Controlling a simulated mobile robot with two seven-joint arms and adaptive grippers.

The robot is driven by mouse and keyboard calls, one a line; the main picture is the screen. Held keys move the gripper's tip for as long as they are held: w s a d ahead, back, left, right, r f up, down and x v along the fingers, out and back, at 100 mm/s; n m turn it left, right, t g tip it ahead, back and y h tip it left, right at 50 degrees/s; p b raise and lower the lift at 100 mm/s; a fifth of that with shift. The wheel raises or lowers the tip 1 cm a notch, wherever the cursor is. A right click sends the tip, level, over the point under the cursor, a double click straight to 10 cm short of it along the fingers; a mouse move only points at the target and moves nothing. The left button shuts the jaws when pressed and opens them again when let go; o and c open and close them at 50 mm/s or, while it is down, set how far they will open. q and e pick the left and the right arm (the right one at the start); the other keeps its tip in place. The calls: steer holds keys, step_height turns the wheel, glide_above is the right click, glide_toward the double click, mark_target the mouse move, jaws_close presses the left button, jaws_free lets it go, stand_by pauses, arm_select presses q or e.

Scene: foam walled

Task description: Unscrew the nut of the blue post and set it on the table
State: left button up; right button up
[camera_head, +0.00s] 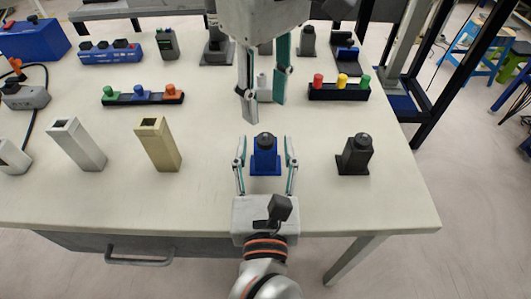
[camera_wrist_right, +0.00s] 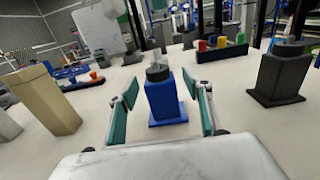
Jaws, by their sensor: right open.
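The blue post (camera_head: 265,159) stands upright on the table near its front edge, with a dark nut (camera_head: 265,140) on its top. In the right wrist view, the blue post (camera_wrist_right: 164,103) is straight ahead with its dark nut (camera_wrist_right: 157,72) on top. My right gripper (camera_head: 265,163) is open, with one finger on each side of the blue post and gaps showing on both sides. My left gripper (camera_head: 263,108) hangs from above, behind the post, with its fingers apart and nothing seen between them.
A black post (camera_head: 355,155) stands to the right; a tan post (camera_head: 158,145) and a grey post (camera_head: 77,145) stand to the left. Button strips (camera_head: 143,96) (camera_head: 339,88) lie further back. Bare table (camera_head: 215,190) shows between the tan and blue posts.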

mark_target(265, 134)
steer(key=shift+w, duration=0.5)
jaws_close()
arm_select(q)
steer(key=n, duration=0.8)
steer(key=shift+n, duration=0.3)
steer(key=shift+f, duration=4)
steer(key=shift+c, duration=0.3)
